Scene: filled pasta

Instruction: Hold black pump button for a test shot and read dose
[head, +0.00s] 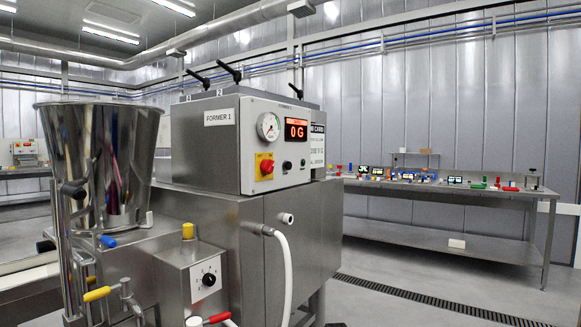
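The machine labelled FORMER 1 (217,117) stands in the middle of the head view. Its light control panel carries a red dose display (296,129) that reads 0 G. A red knob on a yellow plate (266,167) and a round gauge (268,126) are to the left. Nothing touches the panel. My gripper is not in view.
A steel hopper (105,165) stands at left. A lower box with a black dial (208,279), a yellow-handled valve (98,293) and a white hose (287,265) are in front. A cluttered steel table (500,189) is at right, with open floor and a drain (430,302) before it.

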